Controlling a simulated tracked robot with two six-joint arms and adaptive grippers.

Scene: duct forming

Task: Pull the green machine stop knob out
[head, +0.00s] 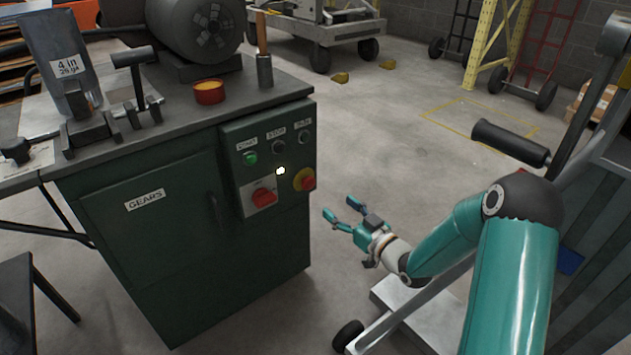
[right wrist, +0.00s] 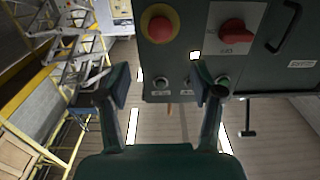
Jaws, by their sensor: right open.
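The green machine (head: 150,240) has a control panel (head: 262,140) on its right side. A red mushroom stop knob on a yellow round base (head: 304,180) sits at the panel's lower right. In the right wrist view, which is upside down, the stop knob (right wrist: 160,27) is at the top, beyond the fingers. My right gripper (head: 342,208) is open and empty, to the right of the knob and apart from it. Its two fingers (right wrist: 160,88) also show in the wrist view, with a gap between them. My left gripper is not in view.
A red rotary switch (head: 263,197) is left of the knob. A green button (head: 250,158) and two dark ones sit above, with a lit lamp (head: 281,170) between. A cart (head: 430,310) stands at the lower right. Floor right of the machine is mostly clear.

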